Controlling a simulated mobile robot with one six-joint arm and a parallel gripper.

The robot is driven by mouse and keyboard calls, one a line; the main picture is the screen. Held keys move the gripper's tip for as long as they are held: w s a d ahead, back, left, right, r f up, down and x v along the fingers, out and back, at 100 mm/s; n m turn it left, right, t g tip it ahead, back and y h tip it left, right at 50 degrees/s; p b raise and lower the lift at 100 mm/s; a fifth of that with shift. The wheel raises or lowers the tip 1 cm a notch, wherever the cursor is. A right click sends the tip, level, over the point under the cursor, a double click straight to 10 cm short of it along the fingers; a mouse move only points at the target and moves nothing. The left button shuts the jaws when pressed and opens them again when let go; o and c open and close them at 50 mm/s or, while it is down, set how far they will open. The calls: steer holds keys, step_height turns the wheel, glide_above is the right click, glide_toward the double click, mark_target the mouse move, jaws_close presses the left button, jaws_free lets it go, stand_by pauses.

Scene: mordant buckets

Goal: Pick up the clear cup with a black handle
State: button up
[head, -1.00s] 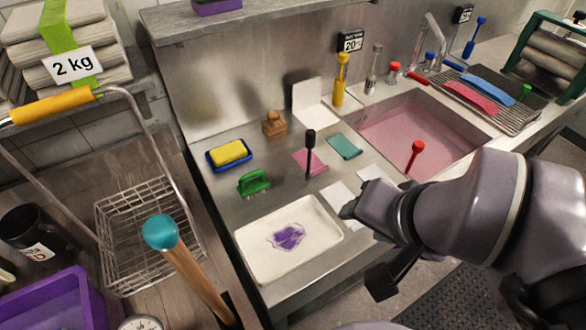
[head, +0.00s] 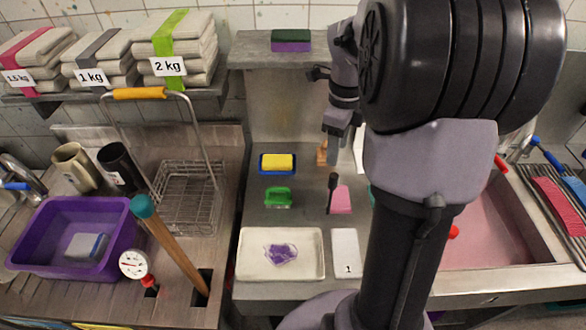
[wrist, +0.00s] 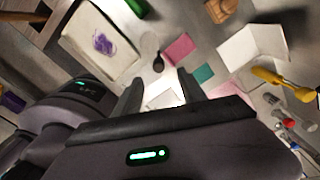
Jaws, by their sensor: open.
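A black handle (head: 332,188) stands up from the steel counter beside a pink cloth; its top also shows in the wrist view (wrist: 158,62). I cannot make out a clear cup at its foot. My gripper (head: 335,140) hangs above the back of the counter, behind the black handle in the head view. In the wrist view my gripper (wrist: 160,92) has its two fingers apart with nothing between them, and the black handle shows beyond the fingertips. My arm hides part of the counter and sink in the head view.
A wire basket (head: 190,205) and purple tub (head: 45,225) stand further left.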

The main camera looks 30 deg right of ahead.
steer(key=b, duration=0.3)
glide_toward(332, 190)
steer(key=f, duration=0.3)
steer(key=w+f, duration=0.1)
steer(key=f, duration=0.1)
steer(key=shift+d+f, duration=0.1)
steer(key=shift+f, duration=0.15)
steer(key=f+b, duration=0.2)
steer(key=f, duration=0.3)
steer(key=shift+s+f, duration=0.2)
steer(key=shift+r, duration=0.1)
jaws_close()
